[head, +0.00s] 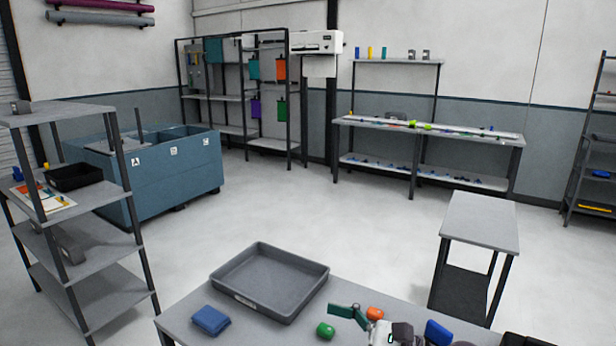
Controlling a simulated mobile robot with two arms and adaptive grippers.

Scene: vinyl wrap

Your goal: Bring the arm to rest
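No arm or gripper of mine can be made out in the head view. The near table (190,318) runs along the bottom edge. On it stand a grey tray (262,252), which looks empty, and a folded blue cloth (211,320). To the right lie a round green item (325,330), a dark green item (347,312), an orange item (375,313), a white and grey item (382,334) and a blue item (437,332). A black shape (524,340) is cut off by the bottom edge, and I cannot tell what it is.
A grey shelf rack (85,287) stands close on the left. A blue lettered bin (175,180) is behind it. A small grey table (480,222) stands on the right. A long workbench (430,132) and shelving (225,97) line the back. The middle floor (320,205) is clear.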

